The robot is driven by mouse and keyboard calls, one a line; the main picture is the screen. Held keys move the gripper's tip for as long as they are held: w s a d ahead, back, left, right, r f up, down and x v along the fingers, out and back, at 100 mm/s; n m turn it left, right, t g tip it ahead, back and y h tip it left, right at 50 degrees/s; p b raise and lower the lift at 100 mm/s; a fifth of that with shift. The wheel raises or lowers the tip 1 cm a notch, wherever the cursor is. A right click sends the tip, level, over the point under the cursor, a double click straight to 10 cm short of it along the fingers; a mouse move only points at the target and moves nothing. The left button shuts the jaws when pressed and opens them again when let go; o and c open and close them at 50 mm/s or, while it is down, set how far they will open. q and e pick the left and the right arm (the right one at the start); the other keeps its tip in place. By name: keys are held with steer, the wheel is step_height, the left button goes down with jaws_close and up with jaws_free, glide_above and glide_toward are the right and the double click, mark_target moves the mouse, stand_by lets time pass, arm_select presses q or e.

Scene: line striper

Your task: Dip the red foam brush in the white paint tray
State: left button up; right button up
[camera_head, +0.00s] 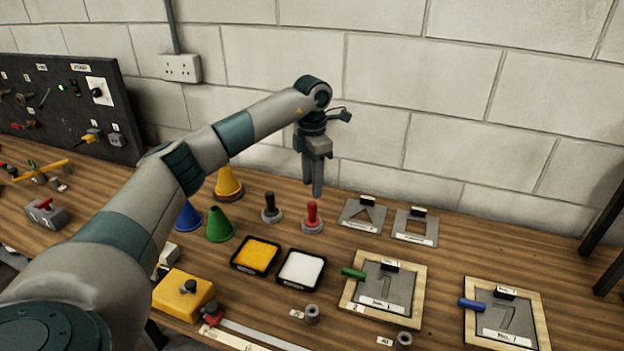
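The red foam brush (312,214) stands upright in a round light holder on the wooden bench. The white paint tray (301,285), a black-rimmed square tray of white paint, lies in front of it. My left gripper (317,192) points straight down just above and slightly behind the red brush, apart from it as far as I can see. Its fingers look close together, and nothing shows between them; whether they are fully shut is unclear. My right gripper is not in view.
A black-handled brush (271,208) stands left of the red one. A yellow paint tray (256,254) adjoins the white one. Cones, including a green cone (219,225), stand left. Stencil boards (414,312) lie right. A block wall (450,100) closes the back.

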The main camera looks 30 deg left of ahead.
mark_target(312, 203)
arm_select(q)
step_height(312, 203, down, 8)
steer(key=b, duration=0.4)
steer(key=shift+r, duration=0.25)
steer(key=shift+f+b, duration=0.35)
steer(key=shift+f, duration=0.3)
steer(key=c, duration=0.9)
